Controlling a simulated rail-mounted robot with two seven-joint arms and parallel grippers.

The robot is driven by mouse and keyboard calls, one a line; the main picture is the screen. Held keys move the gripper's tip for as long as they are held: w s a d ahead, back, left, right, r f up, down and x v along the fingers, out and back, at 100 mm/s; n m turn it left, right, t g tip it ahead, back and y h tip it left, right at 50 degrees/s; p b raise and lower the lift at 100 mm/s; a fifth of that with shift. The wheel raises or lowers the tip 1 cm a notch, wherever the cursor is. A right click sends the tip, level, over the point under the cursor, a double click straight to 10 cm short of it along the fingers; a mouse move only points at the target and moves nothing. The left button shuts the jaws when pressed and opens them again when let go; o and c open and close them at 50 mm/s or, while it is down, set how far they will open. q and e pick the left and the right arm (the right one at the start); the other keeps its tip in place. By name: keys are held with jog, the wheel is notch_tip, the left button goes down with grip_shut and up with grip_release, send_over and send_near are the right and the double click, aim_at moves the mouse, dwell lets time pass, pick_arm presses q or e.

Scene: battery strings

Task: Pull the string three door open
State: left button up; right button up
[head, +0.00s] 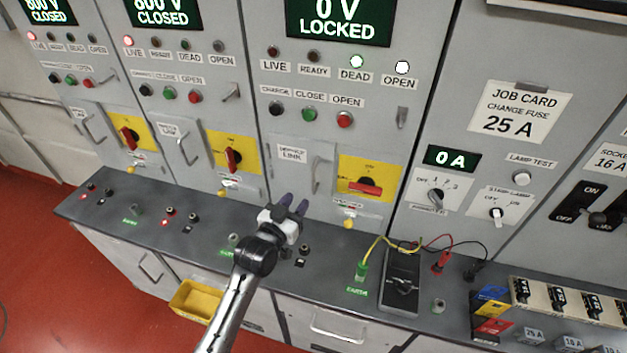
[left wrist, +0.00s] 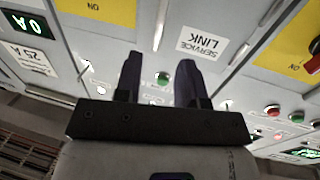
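The string three panel shows a green display (head: 338,20) reading "0 V LOCKED". Its DEAD and OPEN lamps are lit. Below, the door has a "service link" label (head: 292,152) and a pale vertical bar handle (head: 318,174); the door looks shut. The red rotary switch (head: 364,188) on its yellow plate lies horizontal. My left gripper (head: 291,207) is open and empty, just below and left of the handle. In the left wrist view its fingers (left wrist: 159,82) are apart; the upside-down label (left wrist: 203,42) and the handle (left wrist: 162,24) lie beyond them. My right gripper is not in view.
A grey bench ledge (head: 200,215) runs below the panels. A meter (head: 401,280) with leads and a green earth plug (head: 361,272) stand on it, right of my gripper. Strings one and two (head: 163,12) read "CLOSED". A yellow bin (head: 196,299) sits below the ledge.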

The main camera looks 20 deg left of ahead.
aim_at(312, 182)
pick_arm(q)
jog(key=w, duration=0.3)
jog(key=w+d, duration=0.1)
jog(key=w, duration=0.5)
jog(key=shift+w+d, duration=0.15)
jog(key=shift+w, duration=0.15)
grip_shut()
